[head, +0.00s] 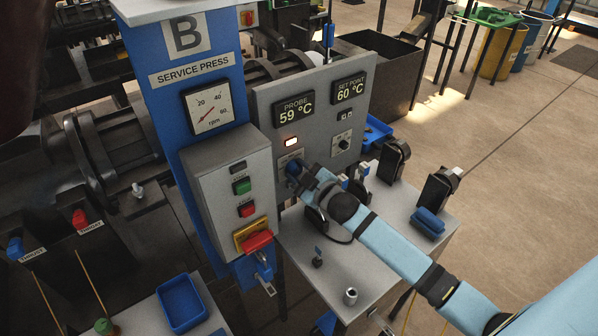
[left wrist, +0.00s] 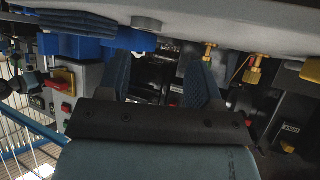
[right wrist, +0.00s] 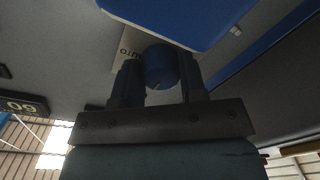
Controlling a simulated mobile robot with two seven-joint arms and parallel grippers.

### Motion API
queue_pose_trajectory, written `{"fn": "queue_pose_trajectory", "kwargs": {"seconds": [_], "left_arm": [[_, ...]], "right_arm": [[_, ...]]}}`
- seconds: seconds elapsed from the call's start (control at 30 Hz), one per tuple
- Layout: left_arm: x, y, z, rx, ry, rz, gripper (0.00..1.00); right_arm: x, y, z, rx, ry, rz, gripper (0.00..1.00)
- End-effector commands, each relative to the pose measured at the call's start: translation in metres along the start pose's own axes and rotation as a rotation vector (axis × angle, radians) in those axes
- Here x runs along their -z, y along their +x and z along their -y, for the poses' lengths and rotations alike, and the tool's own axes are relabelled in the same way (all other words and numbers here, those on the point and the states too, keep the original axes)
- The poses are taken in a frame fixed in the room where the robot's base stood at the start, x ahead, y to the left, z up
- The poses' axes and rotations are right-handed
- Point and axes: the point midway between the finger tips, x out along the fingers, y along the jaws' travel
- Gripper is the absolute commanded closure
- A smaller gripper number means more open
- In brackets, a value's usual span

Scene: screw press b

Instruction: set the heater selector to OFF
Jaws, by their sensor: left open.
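The heater selector is a blue round knob (right wrist: 160,66) on the grey control panel (head: 268,98). In the head view the blue knob (head: 293,168) shows only partly, at the panel's lower left. A pale label reading AUTO (right wrist: 127,54) sits beside it in the right wrist view. My right gripper (right wrist: 163,82) has a finger on each side of the knob, close against it. Which setting the knob points at cannot be made out. My left gripper (left wrist: 165,75) is open and empty in its wrist view, and out of the head view.
A lit indicator (head: 291,142) and a small black knob (head: 344,144) are on the panel. To the left, a grey box (head: 215,185) has buttons and a red handle (head: 257,241). A grey table (head: 400,245) with several tools stands below my right arm.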

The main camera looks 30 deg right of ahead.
Motion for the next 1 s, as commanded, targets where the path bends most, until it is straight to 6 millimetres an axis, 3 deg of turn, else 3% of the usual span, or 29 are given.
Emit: {"fn": "queue_pose_trajectory", "kwargs": {"seconds": [0.47,1.0], "left_arm": [[0.004,-0.003,0.0,0.0,0.0,0.0,0.41],[0.018,-0.011,0.0,0.001,0.001,-0.005,0.41]], "right_arm": [[0.001,0.0,-0.001,0.005,-0.119,0.006,0.85],[0.002,0.0,-0.001,0.025,-0.604,0.031,0.85]]}}
